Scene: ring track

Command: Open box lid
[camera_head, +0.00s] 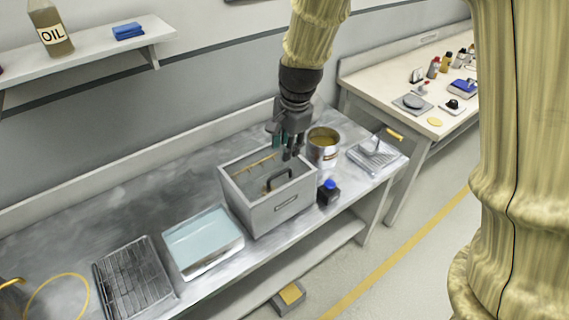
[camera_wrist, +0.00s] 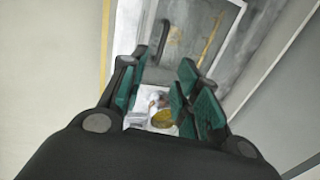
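The grey box (camera_head: 277,217) stands on the metal bench in the head view. A black handle (camera_head: 281,179) shows at its top near the front wall, and a yellowish strip (camera_head: 258,163) lies farther back. I cannot tell how the lid sits from these pixels. In the wrist view the handle (camera_wrist: 164,37) and the strip (camera_wrist: 213,35) lie beyond my fingers. My gripper (camera_head: 291,153) points down over the box's back right part, behind and right of the handle. Its green-padded fingers (camera_wrist: 160,92) are spread apart with nothing held between them.
A pale blue tray (camera_head: 203,240) and wire rack (camera_head: 134,279) lie left. A grey tray (camera_head: 377,157) lies right.

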